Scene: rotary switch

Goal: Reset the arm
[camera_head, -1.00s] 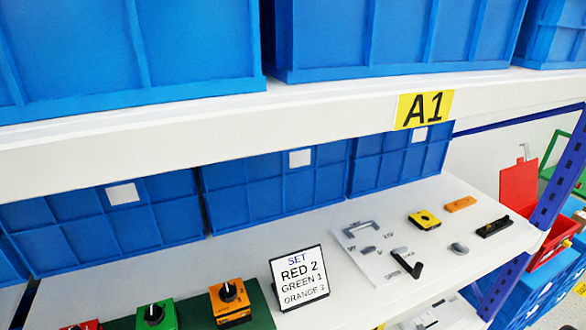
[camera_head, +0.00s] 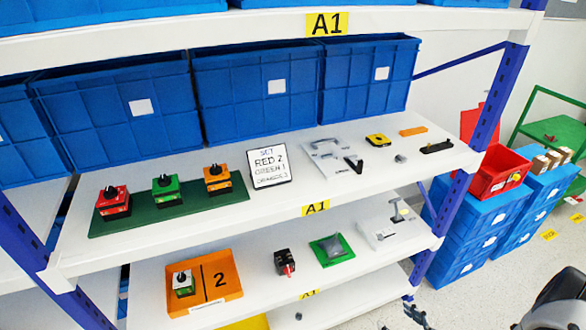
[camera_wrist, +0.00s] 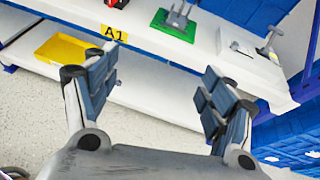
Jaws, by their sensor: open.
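My gripper (camera_wrist: 160,72) is open and empty in the wrist view, its two padded fingers spread wide. It is in front of the lower shelves, with nothing between the fingers but floor and shelf behind. In the head view, three rotary switches stand in a row on a green base: red (camera_head: 113,203), green (camera_head: 166,190) and orange (camera_head: 217,179). Each has a dark knob on top; the pointer directions are too small to read surely. A sign (camera_head: 269,166) beside them reads SET, RED 2, GREEN 1, and an orange line whose number is unclear.
Blue bins (camera_head: 255,95) line the back. A blue rack post (camera_head: 490,105) stands right. The wrist view shows a yellow tray (camera_wrist: 68,47) and open floor.

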